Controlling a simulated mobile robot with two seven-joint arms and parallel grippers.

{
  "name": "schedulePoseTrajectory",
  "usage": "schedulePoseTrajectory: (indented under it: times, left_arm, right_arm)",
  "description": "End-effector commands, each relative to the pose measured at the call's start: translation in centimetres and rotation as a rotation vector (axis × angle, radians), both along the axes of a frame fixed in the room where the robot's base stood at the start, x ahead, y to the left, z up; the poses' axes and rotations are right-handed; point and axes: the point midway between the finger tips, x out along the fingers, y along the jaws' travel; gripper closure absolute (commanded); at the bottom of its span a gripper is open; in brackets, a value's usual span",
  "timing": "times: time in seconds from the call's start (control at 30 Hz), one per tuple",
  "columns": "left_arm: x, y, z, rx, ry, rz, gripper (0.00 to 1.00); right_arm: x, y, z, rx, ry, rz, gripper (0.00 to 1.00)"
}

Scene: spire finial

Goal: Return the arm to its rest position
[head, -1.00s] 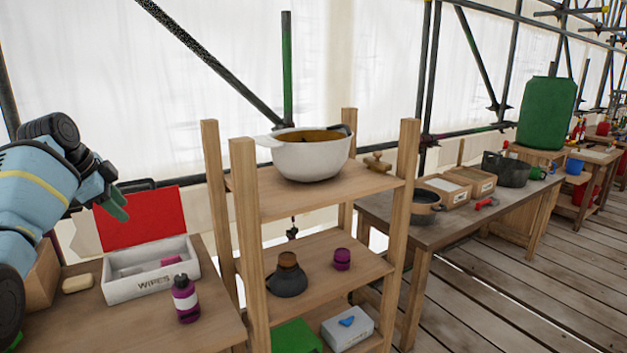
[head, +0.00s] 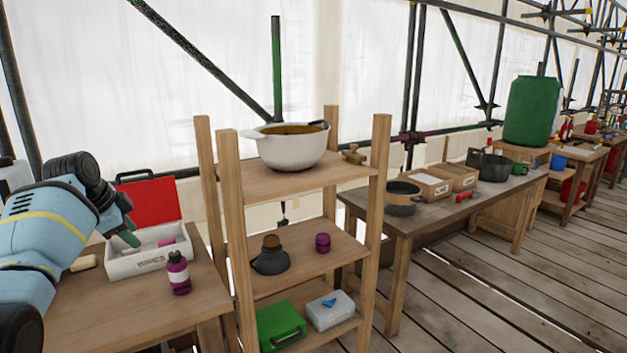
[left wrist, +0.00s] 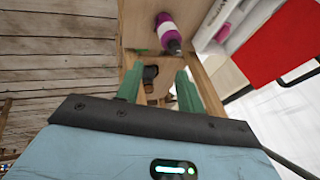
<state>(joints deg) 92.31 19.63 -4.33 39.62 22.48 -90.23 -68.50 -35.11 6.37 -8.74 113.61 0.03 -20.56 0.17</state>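My left arm comes in from the left in the head view. Its gripper (head: 127,228) is above the left table, in front of the open wipes box (head: 150,255) as the picture shows it. In the left wrist view the two green fingers of this gripper (left wrist: 159,84) stand apart with nothing between them. Past the fingers, a purple bottle (left wrist: 168,34) is visible, apart from them. My right gripper is in neither view.
The purple bottle (head: 178,272) stands on the left table (head: 150,318). A wooden shelf (head: 300,182) to its right carries a white pot (head: 292,150). A long workbench (head: 400,222) stands farther right. The plank floor is clear at the right.

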Motion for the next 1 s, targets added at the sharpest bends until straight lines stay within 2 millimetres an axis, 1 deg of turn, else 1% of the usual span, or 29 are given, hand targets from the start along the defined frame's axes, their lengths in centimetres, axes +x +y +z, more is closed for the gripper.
schedulePoseTrajectory:
  times: [0.03, 0.17, 0.2, 0.27, 0.3, 0.37, 0.4, 0.47, 0.5, 0.57, 0.6, 0.7, 0.77, 0.8, 0.87, 0.9, 0.97, 1.0]
  left_arm:
    - [0.0, -0.3, -2.0, 0.008, 0.006, 0.016, 0.62]
    - [-0.1, -0.9, -6.9, 0.024, 0.005, 0.065, 0.62]
    - [-0.3, -1.1, -8.7, 0.029, 0.003, 0.082, 0.62]
    - [-0.7, -1.5, -11.5, 0.036, -0.002, 0.107, 0.62]
    - [-1.1, -1.9, -13.5, 0.039, -0.004, 0.124, 0.62]
    - [-1.8, -2.4, -16.2, 0.043, -0.013, 0.148, 0.62]
    - [-2.4, -2.8, -18.0, 0.044, -0.017, 0.163, 0.62]
    - [-3.4, -3.4, -20.7, 0.043, -0.025, 0.185, 0.62]
    - [-4.2, -3.8, -22.4, 0.042, -0.03, 0.199, 0.62]
    - [-5.4, -4.5, -25.0, 0.038, -0.039, 0.218, 0.62]
    - [-6.4, -5.0, -26.5, 0.032, -0.045, 0.231, 0.62]
    - [-9.0, -6.3, -30.3, 0.017, -0.06, 0.26, 0.62]
    - [-10.8, -7.1, -32.4, 0.005, -0.068, 0.276, 0.62]
    - [-12.0, -7.6, -33.7, -0.005, -0.075, 0.288, 0.62]
    - [-14.0, -8.5, -35.6, -0.022, -0.082, 0.304, 0.62]
    - [-15.4, -9.1, -36.7, -0.035, -0.088, 0.315, 0.62]
    - [-17.6, -9.9, -38.3, -0.055, -0.096, 0.333, 0.62]
    - [-19.1, -10.5, -39.3, -0.07, -0.101, 0.344, 0.62]
  right_arm:
    - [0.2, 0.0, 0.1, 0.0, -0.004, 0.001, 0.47]
    - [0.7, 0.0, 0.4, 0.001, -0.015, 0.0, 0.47]
    - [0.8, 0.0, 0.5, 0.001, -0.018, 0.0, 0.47]
    - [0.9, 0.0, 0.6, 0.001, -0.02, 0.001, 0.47]
    - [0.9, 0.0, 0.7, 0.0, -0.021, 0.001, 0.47]
    - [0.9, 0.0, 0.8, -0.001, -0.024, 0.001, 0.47]
    - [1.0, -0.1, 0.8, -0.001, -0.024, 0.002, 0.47]
    - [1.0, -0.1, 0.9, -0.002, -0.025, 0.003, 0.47]
    - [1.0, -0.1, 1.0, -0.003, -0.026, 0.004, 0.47]
    - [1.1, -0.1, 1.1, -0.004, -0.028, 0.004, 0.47]
    - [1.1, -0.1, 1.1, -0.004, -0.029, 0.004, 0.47]
    - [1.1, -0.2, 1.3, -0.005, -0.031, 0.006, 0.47]
    - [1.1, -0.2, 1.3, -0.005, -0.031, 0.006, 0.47]
    - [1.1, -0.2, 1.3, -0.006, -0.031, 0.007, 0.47]
    - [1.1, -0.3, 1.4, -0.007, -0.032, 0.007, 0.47]
    - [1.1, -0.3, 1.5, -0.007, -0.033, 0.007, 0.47]
    - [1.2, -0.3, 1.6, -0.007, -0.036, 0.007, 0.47]
    - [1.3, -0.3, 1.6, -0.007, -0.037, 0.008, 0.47]
